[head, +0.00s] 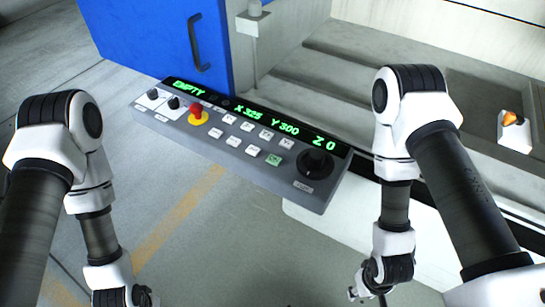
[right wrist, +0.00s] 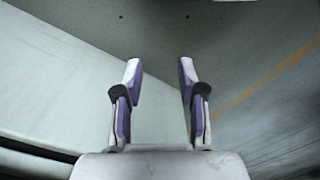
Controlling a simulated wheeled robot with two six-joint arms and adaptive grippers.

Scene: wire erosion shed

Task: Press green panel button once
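The control panel (head: 240,172) is a grey sloped box with a black display strip reading EMPTY, X 325, Y 300, Z 0 in green. The green button (head: 274,159) sits in its lower button row, at the right end, left of the black knob. My right gripper (head: 366,293) is low at the bottom right in the head view, well apart from the panel. In the right wrist view my right gripper (right wrist: 160,73) is open and empty, with floor beyond it. My left gripper (head: 148,298) is cut off by the bottom edge, below the panel; its fingers cannot be made out.
The panel also carries a red mushroom button (head: 196,112) on a yellow base, several white buttons and a large black knob (head: 315,162). A blue door (head: 155,40) stands behind. A white block with an orange top (head: 512,130) is at far right. Open floor lies below the panel.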

